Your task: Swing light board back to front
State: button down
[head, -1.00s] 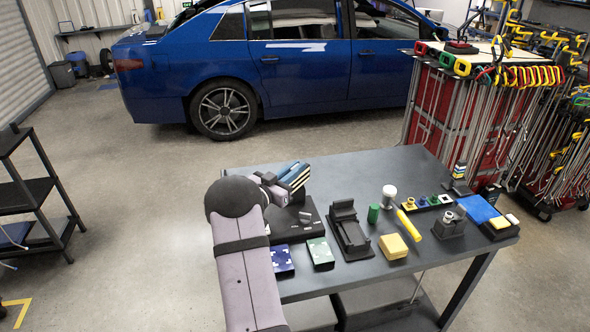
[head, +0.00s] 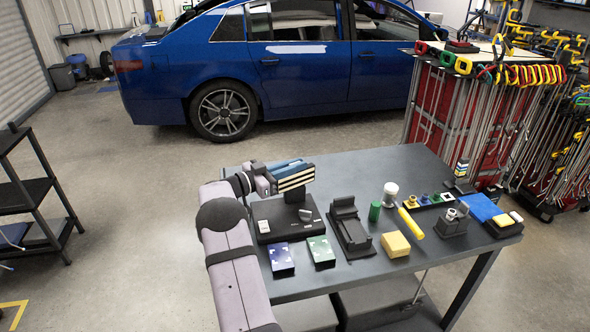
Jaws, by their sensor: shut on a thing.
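The light board (head: 296,178) has dark and cream stripes on the face turned toward the camera. A blue part (head: 290,167) shows just behind its top edge. It sits above a black base (head: 290,222) on the table. My gripper (head: 270,184) is at the board's left end and is shut on it. The fingertips are partly hidden and small in this view.
The grey table (head: 385,167) also holds a black cradle (head: 348,228), a green cylinder (head: 375,211), a yellow block (head: 395,245), a yellow marker (head: 411,224) and two patterned boxes. A blue car (head: 300,60) stands behind. The table's back middle is clear.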

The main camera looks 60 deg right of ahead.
jog(key=shift+m+g+y+b, duration=0.7)
jog(key=shift+m+g+b, duration=0.25)
jog(key=shift+g, duration=0.25)
jog(key=shift+r+m+g+y+b, duration=0.1)
jog(key=shift+m+g+y+b, duration=0.2)
jog(key=shift+g+b, duration=0.1)
jog(key=c, duration=1.8)
grip_release()
jog(key=shift+c, duration=0.2)
jog(key=shift+r, duration=0.7)
notch_tip(320, 180, up, 7)
jog(key=shift+r+p, duration=0.1)
jog(key=shift+p, duration=1)
jog(key=shift+r+p, duration=0.7)
jog(key=shift+p, duration=0.05)
jog(key=shift+c, duration=0.7)
